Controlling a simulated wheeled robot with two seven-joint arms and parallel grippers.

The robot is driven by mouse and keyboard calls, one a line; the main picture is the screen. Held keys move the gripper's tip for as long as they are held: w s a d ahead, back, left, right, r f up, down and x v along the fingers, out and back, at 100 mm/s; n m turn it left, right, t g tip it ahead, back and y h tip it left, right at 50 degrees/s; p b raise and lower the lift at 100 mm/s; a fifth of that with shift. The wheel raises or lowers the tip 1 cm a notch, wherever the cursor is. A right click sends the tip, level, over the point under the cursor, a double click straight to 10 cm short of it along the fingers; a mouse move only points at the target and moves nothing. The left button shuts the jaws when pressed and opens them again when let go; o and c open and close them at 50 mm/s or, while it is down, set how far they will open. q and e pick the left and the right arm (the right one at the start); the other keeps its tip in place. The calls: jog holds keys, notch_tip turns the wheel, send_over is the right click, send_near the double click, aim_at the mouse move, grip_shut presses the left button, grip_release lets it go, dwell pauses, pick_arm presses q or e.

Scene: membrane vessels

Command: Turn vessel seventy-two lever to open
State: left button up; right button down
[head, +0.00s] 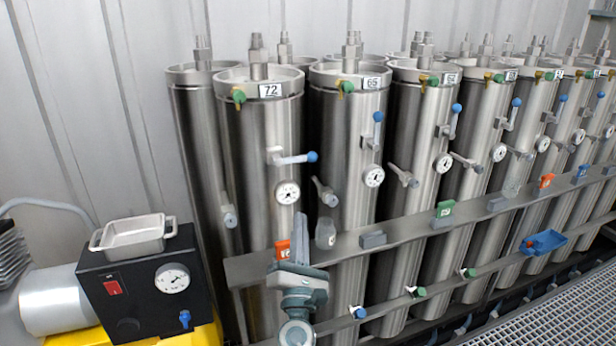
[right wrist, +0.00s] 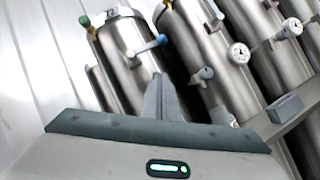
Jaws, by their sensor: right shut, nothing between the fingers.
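Vessel seventy-two (head: 255,140) is a steel cylinder with a "72" label (head: 271,90) near its top; it also shows in the right wrist view (right wrist: 122,70). Its lever (head: 290,159) has a blue knob and points right, nearly horizontal; the lever also shows in the right wrist view (right wrist: 150,46). A round gauge (head: 287,192) sits below the lever. My right gripper (head: 300,217) points up, below the lever and apart from it in the head view. It is shut and empty; its fingers also show in the right wrist view (right wrist: 160,80). My left gripper is not in view.
The neighbouring vessel 65 (head: 340,130) has its blue-knobbed lever (head: 378,130) upright. A grey rail (head: 400,236) with small coloured blocks crosses in front of the vessels. A black box (head: 135,290) bearing a metal tray (head: 133,237) stands at the left.

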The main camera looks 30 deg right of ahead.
jog(key=p, duration=0.3)
send_near(296, 160)
notch_tip(296, 160, down, 3)
jog(key=w+d, duration=0.2)
jog(key=d, duration=0.1)
pick_arm(q)
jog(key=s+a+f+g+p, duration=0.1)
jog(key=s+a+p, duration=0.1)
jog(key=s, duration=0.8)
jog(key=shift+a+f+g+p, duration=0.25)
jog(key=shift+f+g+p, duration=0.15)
jog(key=shift+p, duration=0.15)
pick_arm(e)
jog(key=w+d+r, duration=0.1)
jog(key=r, duration=0.1)
jog(key=w+d+r, duration=0.1)
jog(key=d+r, duration=0.1)
jog(key=shift+w+d, duration=0.15)
jog(key=shift+d, duration=0.05)
